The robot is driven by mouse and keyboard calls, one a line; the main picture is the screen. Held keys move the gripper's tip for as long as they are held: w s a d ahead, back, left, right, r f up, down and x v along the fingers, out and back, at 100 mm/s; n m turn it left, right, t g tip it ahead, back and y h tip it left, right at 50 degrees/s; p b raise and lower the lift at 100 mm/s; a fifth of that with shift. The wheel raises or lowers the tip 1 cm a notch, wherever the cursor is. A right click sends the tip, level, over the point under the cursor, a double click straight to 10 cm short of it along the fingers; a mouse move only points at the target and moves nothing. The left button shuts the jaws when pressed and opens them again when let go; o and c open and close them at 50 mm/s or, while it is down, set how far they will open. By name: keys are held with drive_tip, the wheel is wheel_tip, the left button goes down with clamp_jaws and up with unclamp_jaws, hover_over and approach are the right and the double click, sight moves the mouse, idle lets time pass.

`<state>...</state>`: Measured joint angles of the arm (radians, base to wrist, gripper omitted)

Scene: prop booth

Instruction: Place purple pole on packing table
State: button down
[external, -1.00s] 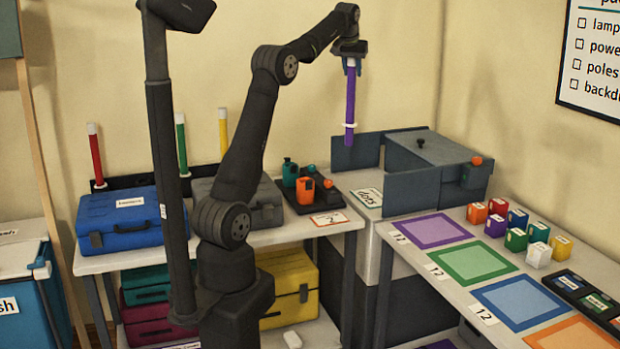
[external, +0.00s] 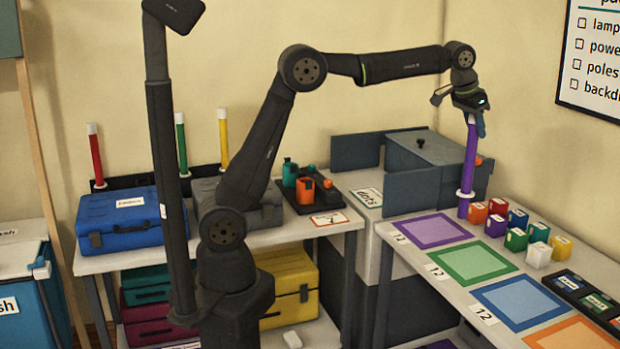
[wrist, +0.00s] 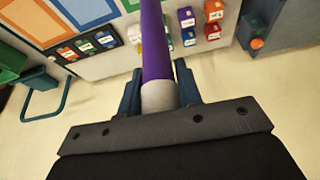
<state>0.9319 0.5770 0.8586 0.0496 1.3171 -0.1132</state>
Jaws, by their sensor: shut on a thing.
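The purple pole (external: 468,165) hangs upright from my gripper (external: 472,112), over the back part of the packing table (external: 405,260). Its lower end, with a white ring, shows just behind the purple square and left of the small coloured blocks; I cannot tell if it touches the table. In the wrist view the purple pole (wrist: 154,45) runs away from my gripper (wrist: 158,92), whose two blue fingers are shut on its white end.
Small coloured blocks (external: 515,238) stand close to the right of the pole. Purple (external: 432,231), green and blue squares lie along the table. A grey cabinet (external: 425,165) with panels is behind. Red, green and yellow poles (external: 181,143) stand in a rack at left.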

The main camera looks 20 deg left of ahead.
drive_tip(key=s+d+f+m, duration=0.1)
drive_tip(key=s+d, duration=0.2)
drive_tip(key=s, duration=0.4)
drive_tip(key=s+d+f+m+g+h, duration=0.1)
drive_tip(key=s+d+m, duration=0.15)
drive_tip(key=s, duration=0.35)
drive_tip(key=s+d+f+m, duration=0.1)
drive_tip(key=s+d, duration=0.3)
drive_tip(key=s, duration=0.3)
drive_tip(key=w+f, duration=1.1)
drive_tip(key=shift+w+d+f, duration=0.2)
drive_tip(key=shift+d, duration=0.1)
drive_tip(key=shift+n, duration=0.25)
drive_tip(key=shift+f, duration=0.15)
drive_tip(key=c, duration=1)
unclamp_jaws()
